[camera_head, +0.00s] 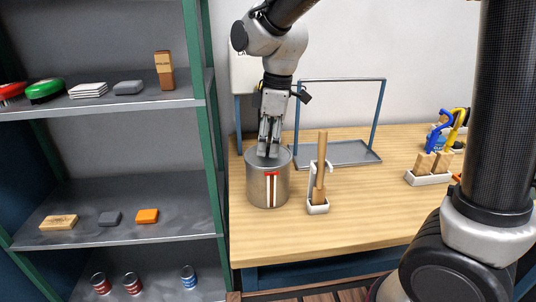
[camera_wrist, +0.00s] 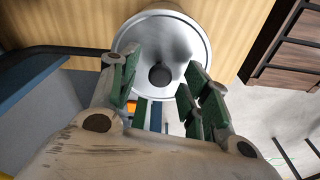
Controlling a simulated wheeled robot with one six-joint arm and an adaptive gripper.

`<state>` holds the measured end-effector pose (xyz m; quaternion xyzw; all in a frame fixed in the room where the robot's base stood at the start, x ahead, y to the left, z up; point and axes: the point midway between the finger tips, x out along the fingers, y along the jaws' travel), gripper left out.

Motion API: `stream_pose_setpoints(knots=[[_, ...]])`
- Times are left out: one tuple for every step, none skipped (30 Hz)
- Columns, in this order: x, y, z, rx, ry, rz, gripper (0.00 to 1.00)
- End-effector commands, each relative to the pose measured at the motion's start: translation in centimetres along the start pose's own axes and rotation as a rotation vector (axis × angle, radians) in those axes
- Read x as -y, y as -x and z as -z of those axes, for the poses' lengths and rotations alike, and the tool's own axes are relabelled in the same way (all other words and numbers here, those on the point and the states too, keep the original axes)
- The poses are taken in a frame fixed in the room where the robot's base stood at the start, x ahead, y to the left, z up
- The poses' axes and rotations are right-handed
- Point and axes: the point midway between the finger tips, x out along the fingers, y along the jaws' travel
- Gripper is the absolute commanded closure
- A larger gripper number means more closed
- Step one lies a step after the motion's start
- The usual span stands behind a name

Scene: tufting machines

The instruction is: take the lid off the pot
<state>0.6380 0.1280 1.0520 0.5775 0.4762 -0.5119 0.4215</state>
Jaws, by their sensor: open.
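The pot (camera_head: 258,188) is a silver metal cylinder with a red and white mark on its front. It stands on the wooden table near the left end. Its round metal lid (camera_wrist: 185,42) lies on top, with a dark round knob (camera_wrist: 160,75) at the centre in the wrist view. My gripper (camera_head: 268,152) points down right above the lid. In the wrist view my gripper (camera_wrist: 158,82) is open, its green-padded fingers on either side of the knob with gaps. I cannot tell from the head view whether the fingertips touch the lid.
A white holder (camera_head: 318,207) with an upright wooden-handled tool stands close to the pot's right. A blue-framed rack (camera_head: 350,153) stands behind. Green-posted shelves (camera_head: 215,150) rise at the left. The table (camera_head: 350,220) is clear at front right.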

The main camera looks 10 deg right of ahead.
Motion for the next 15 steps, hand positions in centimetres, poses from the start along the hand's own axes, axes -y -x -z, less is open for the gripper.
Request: stream_pose_setpoints(knots=[[0.02, -0.46, -0.02, 0.001, 0.000, 0.001, 0.53], [0.01, -0.62, -0.01, 0.001, 0.000, 0.001, 0.53], [0.00, -0.74, 0.00, 0.000, 0.000, 0.000, 0.53], [0.00, -0.78, 0.00, 0.000, 0.000, -0.001, 0.53], [0.00, -0.79, 0.01, 0.000, 0.000, -0.001, 0.53], [0.00, -0.77, 0.01, -0.001, 0.000, -0.001, 0.53], [0.00, -0.77, 0.01, -0.001, 0.000, -0.001, 0.53], [0.00, -0.76, 0.01, 0.000, 0.000, -0.001, 0.53], [0.00, -0.75, 0.01, 0.000, 0.000, -0.001, 0.53], [0.00, -0.75, 0.01, 0.000, 0.000, -0.001, 0.58], [0.00, -0.75, 0.01, 0.000, 0.000, -0.001, 0.64], [0.00, -0.74, 0.00, 0.000, 0.000, -0.001, 0.71], [0.00, -0.74, 0.00, 0.000, 0.000, -0.001, 0.77], [0.00, -0.74, 0.00, 0.000, 0.000, -0.001, 0.82], [0.00, -0.74, 0.00, 0.000, 0.000, -0.001, 0.89]])
